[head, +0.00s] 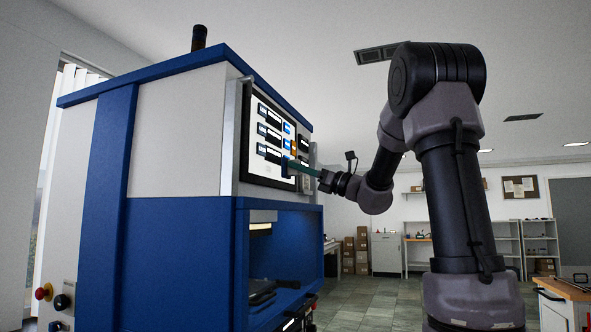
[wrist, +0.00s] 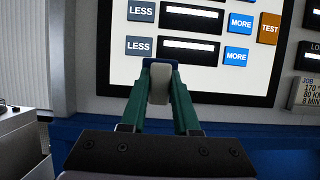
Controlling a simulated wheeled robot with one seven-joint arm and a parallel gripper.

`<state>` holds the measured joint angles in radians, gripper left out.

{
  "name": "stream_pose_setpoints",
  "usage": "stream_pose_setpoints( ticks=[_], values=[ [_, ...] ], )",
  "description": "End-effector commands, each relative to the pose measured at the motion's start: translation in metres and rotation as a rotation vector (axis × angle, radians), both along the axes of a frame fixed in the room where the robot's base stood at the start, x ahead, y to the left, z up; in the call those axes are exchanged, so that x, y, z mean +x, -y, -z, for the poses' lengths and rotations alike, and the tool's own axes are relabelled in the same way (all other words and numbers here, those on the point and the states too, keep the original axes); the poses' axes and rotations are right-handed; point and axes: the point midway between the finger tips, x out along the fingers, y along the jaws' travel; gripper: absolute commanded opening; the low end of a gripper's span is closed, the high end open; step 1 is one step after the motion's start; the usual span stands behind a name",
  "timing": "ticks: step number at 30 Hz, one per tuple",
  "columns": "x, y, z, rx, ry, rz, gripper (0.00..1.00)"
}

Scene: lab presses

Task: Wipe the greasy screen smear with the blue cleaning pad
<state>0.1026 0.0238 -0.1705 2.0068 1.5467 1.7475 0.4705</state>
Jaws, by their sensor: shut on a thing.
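The machine's white touch screen (head: 258,165) faces my arm and fills the upper part of the wrist view (wrist: 120,72). My gripper (head: 300,167) reaches its lower right part. In the wrist view, the green fingers of my gripper (wrist: 160,85) are shut on a pale grey block, which I take as the grip of the cleaning pad (wrist: 160,62). Only a thin blue edge of the pad shows beyond the fingertips. The pad is at or very near the screen's lower area; I cannot tell whether it touches. I cannot make out the greasy smear in either view.
The screen shows LESS and MORE buttons and an orange TEST button (wrist: 269,28). A dark frame borders it, with a side panel and a job label (wrist: 307,94) at right. The blue press body (head: 100,200) has an open bay below. Shelves (head: 507,240) stand far behind.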

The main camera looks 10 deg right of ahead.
Motion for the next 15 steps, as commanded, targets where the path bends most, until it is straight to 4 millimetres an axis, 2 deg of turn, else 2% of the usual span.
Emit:
stream_pose_setpoints(
  ticks=[8, 15],
  values=[
    [-0.002, 0.004, 0.000, 0.000, 0.000, 0.001, 0.00],
    [-0.015, 0.021, 0.000, 0.001, 0.001, 0.002, 0.00]
  ],
)
